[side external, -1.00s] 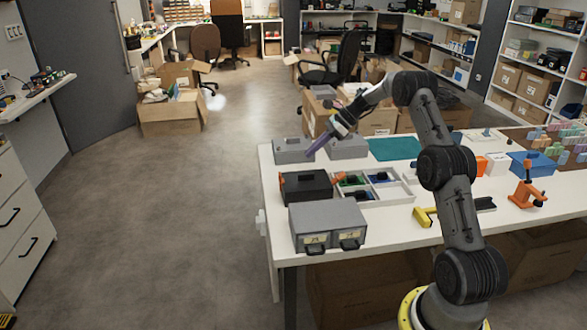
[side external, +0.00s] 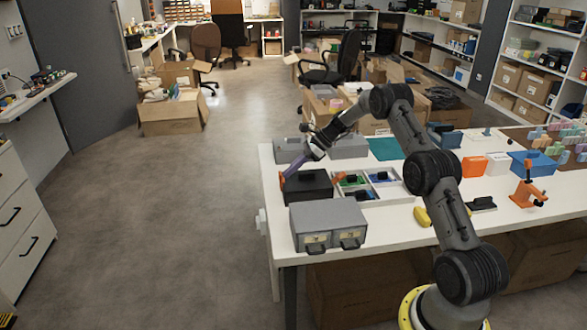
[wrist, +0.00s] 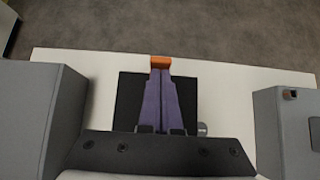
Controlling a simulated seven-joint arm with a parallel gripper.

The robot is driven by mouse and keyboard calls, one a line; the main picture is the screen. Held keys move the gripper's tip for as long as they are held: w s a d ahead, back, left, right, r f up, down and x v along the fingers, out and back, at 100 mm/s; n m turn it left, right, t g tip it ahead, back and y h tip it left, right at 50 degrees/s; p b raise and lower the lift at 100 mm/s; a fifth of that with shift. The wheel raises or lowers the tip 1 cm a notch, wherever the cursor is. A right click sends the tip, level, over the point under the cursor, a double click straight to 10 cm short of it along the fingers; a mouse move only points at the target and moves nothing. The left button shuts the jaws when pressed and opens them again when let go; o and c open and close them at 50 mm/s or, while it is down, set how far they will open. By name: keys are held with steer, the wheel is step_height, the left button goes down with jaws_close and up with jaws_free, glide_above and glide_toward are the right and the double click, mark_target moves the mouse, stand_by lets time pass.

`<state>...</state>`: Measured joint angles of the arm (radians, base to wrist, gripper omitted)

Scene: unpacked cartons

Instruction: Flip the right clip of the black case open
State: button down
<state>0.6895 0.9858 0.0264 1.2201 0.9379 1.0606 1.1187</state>
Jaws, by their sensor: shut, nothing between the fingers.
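The black case (side external: 310,190) lies on the white table, behind the grey drawer unit in the side view. Orange shows at its left edge, an orange clip (side external: 282,182), and a little orange shows near its right back corner. My gripper (side external: 287,173) has purple fingers, shut together and empty, reaching over the case to that left edge. In the wrist view the black case (wrist: 128,100) lies under the fingers, and the orange clip (wrist: 160,61) is right at the fingertips. Whether they touch it I cannot tell. The fingers hide the middle of the case.
The grey drawer unit (side external: 328,219) stands close in front of the case. Grey boxes (side external: 349,146) stand behind it. A white divided tray (side external: 395,191) with green and blue parts is on its right. Bare floor lies past the table's left edge.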

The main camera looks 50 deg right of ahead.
mark_target(280, 173)
steer(key=shift+w+a+r+g+h, duration=0.2)
steer(key=shift+w+a+g+h, duration=0.1)
steer(key=shift+g+h, duration=0.1)
stand_by(0.4)
steer(key=shift+w+a+r+g+h, duration=0.2)
steer(key=shift+w+a+g+h, duration=0.35)
steer(key=shift+g+h, duration=0.25)
steer(key=shift+w+a+g+h, duration=0.5)
steer(key=shift+g+h, duration=0.1)
steer(key=shift+h, duration=0.1)
steer(key=shift+w+a+f+g+h, duration=0.15)
steer(key=shift+w+a+g+h, duration=0.4)
steer(key=shift+g+h, duration=0.3)
steer(key=shift+s+d, duration=0.1)
steer(key=shift+s+d+f, duration=0.35)
steer(key=shift+s+d, duration=0.1)
